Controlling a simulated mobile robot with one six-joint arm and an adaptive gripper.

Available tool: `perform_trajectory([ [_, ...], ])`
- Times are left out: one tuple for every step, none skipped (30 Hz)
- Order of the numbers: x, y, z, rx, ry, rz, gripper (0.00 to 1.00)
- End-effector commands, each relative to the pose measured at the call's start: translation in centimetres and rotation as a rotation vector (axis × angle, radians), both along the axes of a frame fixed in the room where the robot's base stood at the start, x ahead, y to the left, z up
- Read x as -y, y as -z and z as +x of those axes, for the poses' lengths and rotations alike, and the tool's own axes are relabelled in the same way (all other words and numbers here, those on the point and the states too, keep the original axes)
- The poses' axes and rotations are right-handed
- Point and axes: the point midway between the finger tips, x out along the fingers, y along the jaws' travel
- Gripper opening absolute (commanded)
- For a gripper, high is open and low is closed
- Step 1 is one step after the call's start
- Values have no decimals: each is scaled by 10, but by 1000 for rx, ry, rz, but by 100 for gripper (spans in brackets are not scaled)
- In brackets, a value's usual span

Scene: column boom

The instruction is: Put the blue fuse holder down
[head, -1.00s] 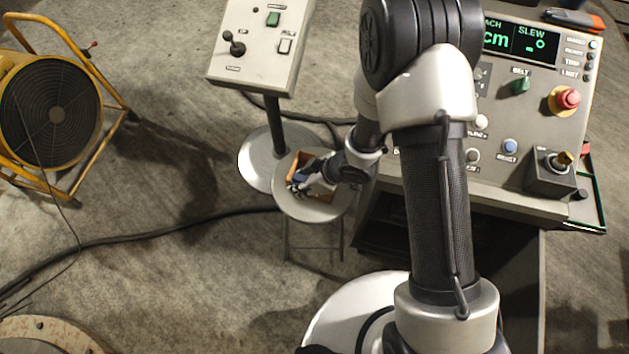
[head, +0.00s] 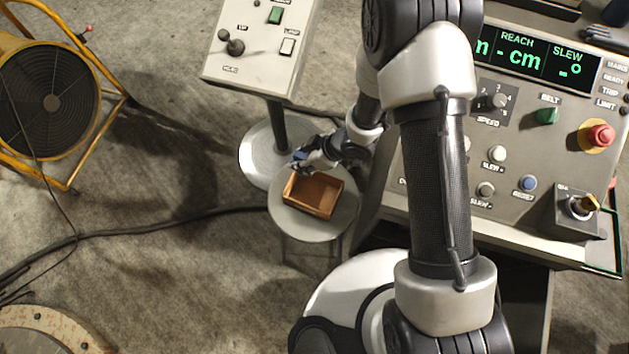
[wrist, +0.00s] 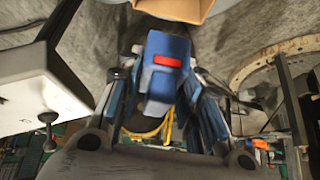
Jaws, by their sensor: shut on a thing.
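The blue fuse holder (wrist: 166,75), with a red patch on it, is between the fingers of my gripper (wrist: 168,95) in the wrist view. In the head view my gripper (head: 303,160) is shut on it, and only a bit of blue (head: 299,155) shows at the fingertips. The gripper is above the back left edge of a small open wooden box (head: 323,209). The box looks empty and sits on a round grey stool (head: 291,222). Part of the box also shows at the top of the wrist view (wrist: 180,8).
A control box on a post (head: 262,45) stands behind the stool. A console (head: 520,160) with knobs, a red button and a display is at the right. A yellow-framed fan (head: 50,110) is at the left. A cable (head: 150,228) lies across the floor.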

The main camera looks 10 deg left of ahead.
Motion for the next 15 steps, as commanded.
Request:
perform_trajectory([
  [0,11,-2,-5,0,-1,8],
  [0,17,-2,-5,0,-2,8],
  [1,27,-2,-6,0,-3,8],
  [1,36,-3,-6,0,-3,8],
  [1,44,-2,-6,-1,-3,8],
  [1,55,-2,-6,1,-3,8],
  [1,64,-2,-6,0,-3,8],
  [1,72,-2,-5,0,-2,8],
  [1,83,-2,-5,0,-2,8],
  [1,90,-2,-5,0,-2,8],
  [1,99,-2,-5,0,-2,8],
  [1,109,-2,-5,1,-2,8],
  [1,116,-2,-5,0,-2,8],
  [1,123,-2,-4,0,-2,8],
  [0,131,-2,-4,0,-1,8],
])
